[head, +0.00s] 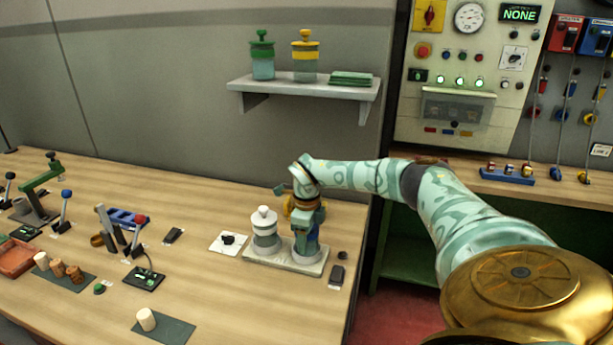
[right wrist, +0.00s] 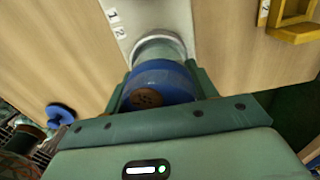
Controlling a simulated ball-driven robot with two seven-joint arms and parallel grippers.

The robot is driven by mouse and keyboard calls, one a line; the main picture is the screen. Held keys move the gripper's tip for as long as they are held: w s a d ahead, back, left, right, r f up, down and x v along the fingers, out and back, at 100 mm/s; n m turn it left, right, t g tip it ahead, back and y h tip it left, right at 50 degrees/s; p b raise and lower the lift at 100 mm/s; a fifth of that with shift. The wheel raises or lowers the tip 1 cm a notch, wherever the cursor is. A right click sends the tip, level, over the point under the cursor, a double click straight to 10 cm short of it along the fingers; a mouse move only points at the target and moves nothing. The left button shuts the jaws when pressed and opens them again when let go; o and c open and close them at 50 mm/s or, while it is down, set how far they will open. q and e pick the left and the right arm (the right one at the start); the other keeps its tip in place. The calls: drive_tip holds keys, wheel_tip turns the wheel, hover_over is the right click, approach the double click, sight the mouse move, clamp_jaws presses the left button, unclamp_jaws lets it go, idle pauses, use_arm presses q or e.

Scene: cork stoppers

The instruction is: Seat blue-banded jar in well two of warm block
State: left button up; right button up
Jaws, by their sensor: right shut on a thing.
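The blue-banded jar (right wrist: 165,76) has a blue cap with a brown round patch and a pale greenish body. In the right wrist view my right gripper (right wrist: 160,92) is shut on its blue part, one finger on each side. The jar's lower end is at a pale ring on the warm block (right wrist: 120,22), by the printed labels 1 and 2; I cannot tell how deep it sits. In the head view the pale block (head: 268,260) stands at the bench's right end, with my right gripper (head: 306,222) over its right well. My left gripper is out of view.
A white-capped jar (head: 264,228) stands close by in the block's left well. A dark switch (head: 337,275) lies to the right, near the bench edge. A shelf (head: 300,84) with two jars hangs behind. Corks and small fixtures occupy the bench's left side.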

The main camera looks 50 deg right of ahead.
drive_tip(key=shift+f, duration=0.6)
drive_tip(key=o, duration=1.3)
wheel_tip(320, 180, up, 16)
drive_tip(key=p, duration=0.4)
drive_tip(key=shift+r, duration=0.2)
drive_tip(key=shift+s+f, duration=0.1)
